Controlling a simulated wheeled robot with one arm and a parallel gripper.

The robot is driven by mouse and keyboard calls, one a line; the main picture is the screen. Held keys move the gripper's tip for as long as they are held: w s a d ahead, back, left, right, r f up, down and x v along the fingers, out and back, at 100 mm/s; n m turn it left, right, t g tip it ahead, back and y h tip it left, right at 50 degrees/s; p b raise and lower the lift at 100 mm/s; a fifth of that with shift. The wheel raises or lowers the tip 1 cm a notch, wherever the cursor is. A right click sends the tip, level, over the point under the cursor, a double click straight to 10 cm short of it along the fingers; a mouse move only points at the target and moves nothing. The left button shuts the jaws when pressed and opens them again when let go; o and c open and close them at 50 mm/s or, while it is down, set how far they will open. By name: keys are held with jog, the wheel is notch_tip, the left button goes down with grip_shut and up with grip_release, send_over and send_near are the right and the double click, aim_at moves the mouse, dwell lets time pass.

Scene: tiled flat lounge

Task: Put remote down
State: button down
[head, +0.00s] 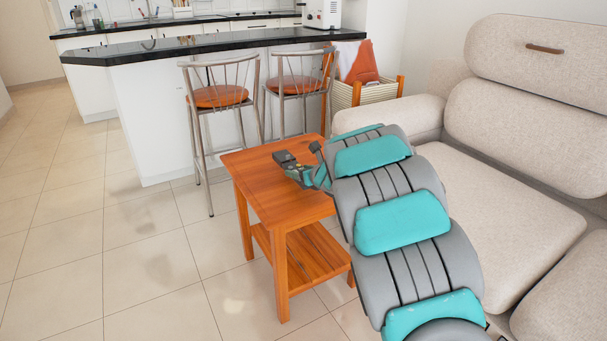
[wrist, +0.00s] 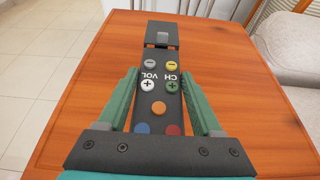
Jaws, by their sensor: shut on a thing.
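The remote (wrist: 159,75) is dark grey with coloured round buttons and the marks VOL and CH. My gripper (wrist: 160,82) is shut on its sides in the wrist view, with a green finger along each side. In the head view the remote (head: 291,162) shows at the end of my arm, over the wooden side table (head: 258,170). My gripper (head: 306,172) is partly hidden there by my arm. The orange-brown tabletop (wrist: 75,90) fills most of the wrist view below the remote. I cannot tell whether the remote touches the tabletop.
A beige sofa (head: 490,190) stands right of the table. Two bar stools with orange seats (head: 218,97) stand behind it at a white counter with a black top (head: 190,48). A basket (head: 372,92) stands behind the sofa arm. Tiled floor (head: 120,230) is clear at left.

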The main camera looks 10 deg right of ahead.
jog(key=shift+w+d+f+p, duration=0.1)
jog(key=shift+w+d+p, duration=0.15)
jog(key=shift+w+d, duration=0.35)
jog(key=shift+w+d+f+p, duration=0.1)
jog(key=shift+w+d+p, duration=0.15)
jog(key=shift+w, duration=0.5)
jog(key=shift+f, duration=1.7)
jog(key=shift+f, duration=0.15)
jog(key=shift+c, duration=0.2)
grip_release()
jog(key=shift+a, duration=0.1)
jog(key=b+v, duration=0.1)
jog(key=v, duration=1)
jog(key=shift+s, duration=0.1)
jog(key=shift+s+r+b, duration=0.3)
jog(key=shift+s+r, duration=0.05)
jog(key=shift+s, duration=0.1)
